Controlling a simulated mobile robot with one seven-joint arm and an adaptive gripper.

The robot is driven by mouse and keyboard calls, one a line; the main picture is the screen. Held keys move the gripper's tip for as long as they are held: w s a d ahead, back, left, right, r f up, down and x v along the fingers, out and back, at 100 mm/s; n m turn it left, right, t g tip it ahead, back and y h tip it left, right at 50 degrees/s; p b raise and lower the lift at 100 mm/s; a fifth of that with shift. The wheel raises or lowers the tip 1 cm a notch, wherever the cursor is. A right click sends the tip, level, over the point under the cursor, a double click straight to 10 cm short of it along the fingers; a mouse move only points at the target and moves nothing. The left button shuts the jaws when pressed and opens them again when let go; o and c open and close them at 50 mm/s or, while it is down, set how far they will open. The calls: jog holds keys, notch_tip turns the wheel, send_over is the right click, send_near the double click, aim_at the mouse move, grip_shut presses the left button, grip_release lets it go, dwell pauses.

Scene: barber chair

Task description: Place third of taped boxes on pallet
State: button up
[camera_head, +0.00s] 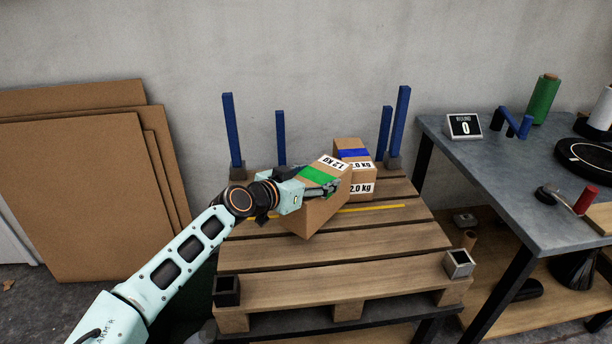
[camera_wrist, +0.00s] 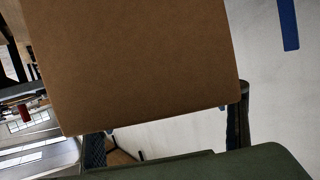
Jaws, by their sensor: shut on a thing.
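My gripper (camera_head: 317,190) is shut on a cardboard box with green tape (camera_head: 323,211), labelled 1.2 kg. The box is tilted and held over the middle of the wooden pallet (camera_head: 300,273); I cannot tell whether its lower edge touches the slats. In the wrist view this box (camera_wrist: 140,60) fills the upper middle between the fingers. Behind it, a blue-taped box (camera_head: 352,154) and another box labelled 2.0 kg (camera_head: 362,187) stand at the pallet's back right, apparently stacked. The held box hides part of them.
Blue posts (camera_head: 233,130) rise at the pallet's back corners, with more on the right (camera_head: 401,120). Low sockets (camera_head: 458,263) mark the front corners. A yellow strip (camera_head: 375,209) crosses the slats. A grey workbench (camera_head: 520,170) stands right. Cardboard sheets (camera_head: 85,200) lean left. The front slats are clear.

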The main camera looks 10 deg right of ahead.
jog(key=shift+d+f, duration=0.2)
jog(key=shift+d, duration=0.05)
jog(key=f+b, duration=0.1)
jog(key=f, duration=0.1)
jog(key=d+f+b, duration=0.1)
jog(key=f, duration=0.1)
jog(key=shift+f+b, duration=0.15)
jog(key=shift+b, duration=0.2)
jog(key=o, duration=2.1)
jog(key=shift+d+f, duration=0.1)
jog(key=shift+f, duration=0.05)
